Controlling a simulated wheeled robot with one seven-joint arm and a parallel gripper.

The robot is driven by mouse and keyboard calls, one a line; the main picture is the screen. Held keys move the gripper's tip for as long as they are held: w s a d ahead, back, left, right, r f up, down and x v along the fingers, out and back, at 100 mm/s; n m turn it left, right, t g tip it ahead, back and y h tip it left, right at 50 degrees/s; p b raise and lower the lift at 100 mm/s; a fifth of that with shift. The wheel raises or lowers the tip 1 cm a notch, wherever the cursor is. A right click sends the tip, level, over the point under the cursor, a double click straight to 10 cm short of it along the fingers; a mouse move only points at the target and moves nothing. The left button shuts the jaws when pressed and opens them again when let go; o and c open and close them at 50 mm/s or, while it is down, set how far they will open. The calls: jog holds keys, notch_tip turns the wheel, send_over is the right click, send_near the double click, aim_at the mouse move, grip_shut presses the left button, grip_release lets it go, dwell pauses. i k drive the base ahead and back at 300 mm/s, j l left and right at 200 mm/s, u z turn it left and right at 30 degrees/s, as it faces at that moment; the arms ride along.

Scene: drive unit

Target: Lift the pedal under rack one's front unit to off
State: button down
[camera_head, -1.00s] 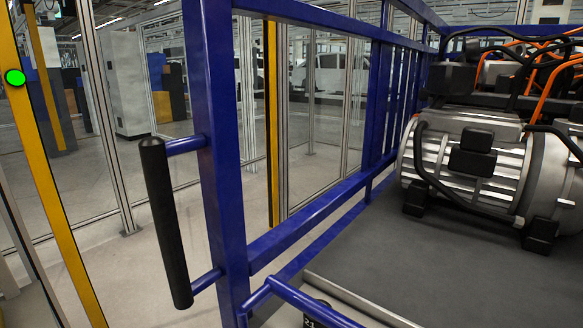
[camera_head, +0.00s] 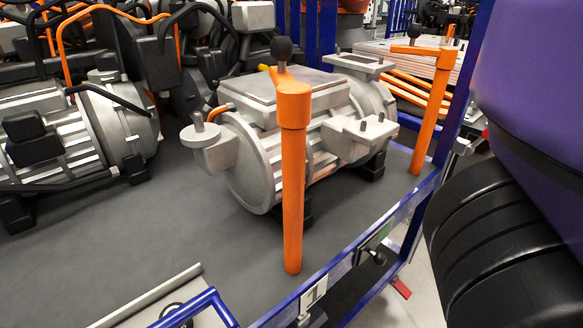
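The silver drive unit (camera_head: 290,140) with two orange clamp posts stands at the near right part of the rack's grey deck. One orange post (camera_head: 293,190) is in front of it, the other (camera_head: 425,120) at its right end. A small red piece (camera_head: 401,288) sticks out low beyond the blue rack edge and may be the pedal; its on or off position cannot be told. A black-knobbed lever (camera_head: 374,254) sits on the rack's side rail. A label reading 1 (camera_head: 314,292) is on the rail. My gripper is not in view.
A second silver unit (camera_head: 75,140) with black hoses and orange cables stands on the left of the deck (camera_head: 150,235). A blue handle bar (camera_head: 200,308) is at the bottom. A large purple and black body (camera_head: 510,200), probably my arm, fills the right side. Pale floor shows below.

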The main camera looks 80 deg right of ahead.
aim_at(403, 290)
jog(key=k+l+z, duration=0.35)
jog(key=k+l, duration=0.25)
jog(key=z, duration=1.4)
